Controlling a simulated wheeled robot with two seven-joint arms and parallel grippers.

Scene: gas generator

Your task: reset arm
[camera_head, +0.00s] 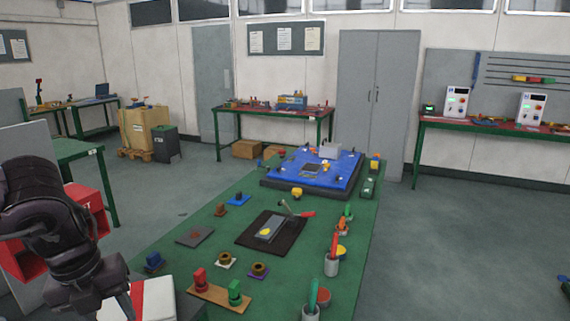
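My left arm (50,215) comes in from the left, bent downward beside the left side of the green table (175,262). Its dark wrist end (92,283) hangs low at the bottom left, over a white and red box. The fingertips of my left gripper cannot be made out at the lower edge, so its opening is hidden. No object shows in its hold. My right arm and gripper are not in view.
The table holds a blue machine base (325,168), a black mat (272,233) with a grey part, red and green pieces on a wooden board (219,297), and grey cups (331,265). A red box (92,208) stands left.

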